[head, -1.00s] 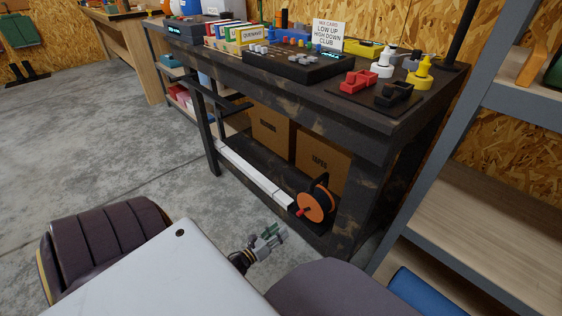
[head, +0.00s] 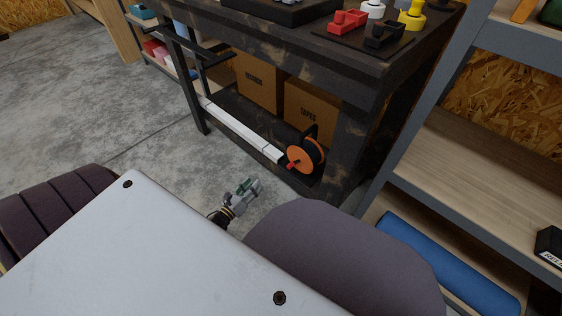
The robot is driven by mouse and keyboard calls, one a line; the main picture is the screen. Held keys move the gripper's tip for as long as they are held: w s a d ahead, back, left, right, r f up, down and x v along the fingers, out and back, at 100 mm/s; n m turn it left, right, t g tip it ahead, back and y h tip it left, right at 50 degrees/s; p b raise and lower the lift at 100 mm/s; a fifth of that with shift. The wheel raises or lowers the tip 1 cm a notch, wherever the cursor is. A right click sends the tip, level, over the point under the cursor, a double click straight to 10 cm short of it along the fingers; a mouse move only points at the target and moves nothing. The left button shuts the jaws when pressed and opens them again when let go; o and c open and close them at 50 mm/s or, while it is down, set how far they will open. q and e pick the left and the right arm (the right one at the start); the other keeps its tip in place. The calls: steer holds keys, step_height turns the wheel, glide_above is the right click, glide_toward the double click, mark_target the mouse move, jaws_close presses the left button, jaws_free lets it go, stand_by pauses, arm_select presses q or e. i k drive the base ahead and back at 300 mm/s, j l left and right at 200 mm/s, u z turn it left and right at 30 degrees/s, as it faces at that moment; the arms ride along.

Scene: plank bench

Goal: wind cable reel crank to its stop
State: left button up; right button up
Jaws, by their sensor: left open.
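The cable reel (head: 305,158) has an orange face and a black rim and frame. It stands on the bench's low shelf, near the right leg. Its red crank knob (head: 292,165) shows at the lower left of the orange face. My left gripper (head: 253,186) is open and empty, low in front of the bench, left of and nearer than the reel. It does not touch the crank. My right gripper is not in view.
The dark bench (head: 320,55) stands over the reel, with cardboard boxes (head: 312,108) behind it. White trunking (head: 240,130) lies along the low shelf, ending beside the reel. A shelving unit (head: 430,150) and a blue roll (head: 450,265) are at right. Floor at left is clear.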

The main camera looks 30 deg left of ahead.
mark_target(289, 166)
steer(key=u, duration=0.9)
